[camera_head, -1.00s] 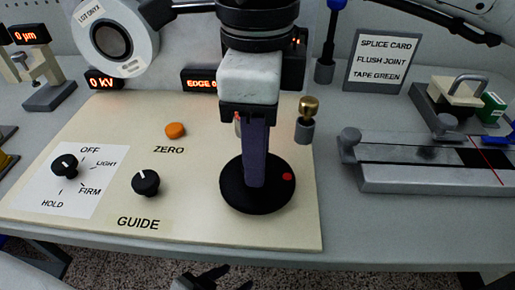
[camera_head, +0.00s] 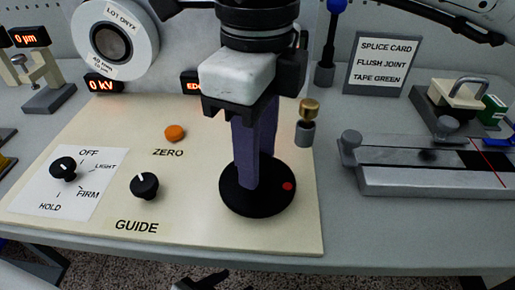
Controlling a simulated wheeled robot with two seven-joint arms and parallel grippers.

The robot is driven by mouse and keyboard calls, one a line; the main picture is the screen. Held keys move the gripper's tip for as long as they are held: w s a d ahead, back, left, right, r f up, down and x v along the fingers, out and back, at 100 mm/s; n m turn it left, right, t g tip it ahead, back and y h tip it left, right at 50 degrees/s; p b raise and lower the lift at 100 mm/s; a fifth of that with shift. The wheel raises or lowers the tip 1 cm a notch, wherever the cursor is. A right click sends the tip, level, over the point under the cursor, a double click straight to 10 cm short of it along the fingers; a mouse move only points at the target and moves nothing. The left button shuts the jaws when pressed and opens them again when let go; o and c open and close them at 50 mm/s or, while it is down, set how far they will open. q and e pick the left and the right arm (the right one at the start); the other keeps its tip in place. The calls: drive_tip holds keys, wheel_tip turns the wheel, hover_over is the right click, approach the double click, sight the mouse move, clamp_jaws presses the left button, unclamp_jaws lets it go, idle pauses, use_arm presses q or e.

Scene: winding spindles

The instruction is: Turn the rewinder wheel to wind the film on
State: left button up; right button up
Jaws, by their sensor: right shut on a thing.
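The rewinder wheel (camera_head: 232,200) is a black disc with a red dot near its right edge, lying on the cream panel. My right gripper (camera_head: 250,180) reaches down from above with purple-grey fingers over the wheel's middle. It is shut on the wheel's central part, which the fingers hide. The film reel (camera_head: 138,62) is a white disc with a dark hub at the upper left. A dark shape at the bottom edge may be my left gripper (camera_head: 205,281); it is mostly cut off and its jaws are unclear.
The cream panel (camera_head: 85,222) carries an orange ZERO button (camera_head: 175,133), a black GUIDE knob (camera_head: 144,185) and a mode knob (camera_head: 63,168). A brass-topped post (camera_head: 308,110) stands close right of my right gripper. A grey splicing block (camera_head: 400,181) lies farther right.

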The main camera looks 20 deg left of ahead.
drive_tip(key=o, duration=1.1)
drive_tip(key=shift+c, duration=0.2)
wheel_tip(320, 180, up, 10)
drive_tip(key=p, duration=0.2)
drive_tip(key=shift+r, duration=0.2)
